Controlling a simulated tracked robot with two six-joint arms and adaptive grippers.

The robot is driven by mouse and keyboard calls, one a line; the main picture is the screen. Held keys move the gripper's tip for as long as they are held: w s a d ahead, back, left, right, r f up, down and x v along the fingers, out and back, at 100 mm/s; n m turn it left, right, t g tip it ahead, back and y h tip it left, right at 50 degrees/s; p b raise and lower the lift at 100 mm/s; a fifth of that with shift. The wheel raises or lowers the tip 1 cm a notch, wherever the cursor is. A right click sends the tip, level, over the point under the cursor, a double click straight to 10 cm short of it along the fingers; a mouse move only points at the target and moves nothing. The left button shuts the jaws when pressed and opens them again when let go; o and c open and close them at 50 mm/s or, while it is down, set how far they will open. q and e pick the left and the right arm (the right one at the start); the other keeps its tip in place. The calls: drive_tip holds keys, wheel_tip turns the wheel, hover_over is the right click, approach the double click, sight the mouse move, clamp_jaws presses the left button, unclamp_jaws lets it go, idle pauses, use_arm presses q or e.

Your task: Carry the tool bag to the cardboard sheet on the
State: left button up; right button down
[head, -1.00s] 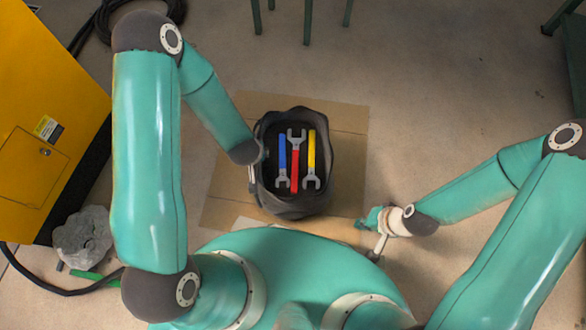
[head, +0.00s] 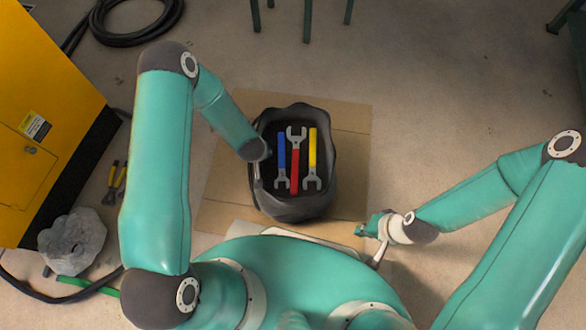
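The dark grey tool bag (head: 295,207) stands upright and open on the brown cardboard sheet (head: 350,172) in the middle of the head view. Inside it lie a blue-handled wrench (head: 281,152), a red-handled wrench (head: 295,167) and a yellow-handled wrench (head: 313,150). My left gripper (head: 258,180) is at the bag's left side, mostly hidden under its wrist; I cannot tell whether it grips the bag. My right gripper (head: 367,243) is open and empty, apart from the bag at its lower right, near the sheet's front right corner.
A yellow cabinet (head: 50,110) stands at the left, with a grey rock (head: 72,242), yellow-handled pliers (head: 117,180) and a green bar (head: 90,286) near it. A black hose (head: 135,38) lies coiled at the top left. Green legs (head: 306,20) stand at the top. Floor to the right is clear.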

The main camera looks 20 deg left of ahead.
use_arm(q)
drive_tip(key=shift+f, duration=0.1)
drive_tip(key=shift+c, duration=0.2)
clamp_jaws()
drive_tip(key=shift+w, duration=0.15)
drive_tip(key=shift+r, duration=0.25)
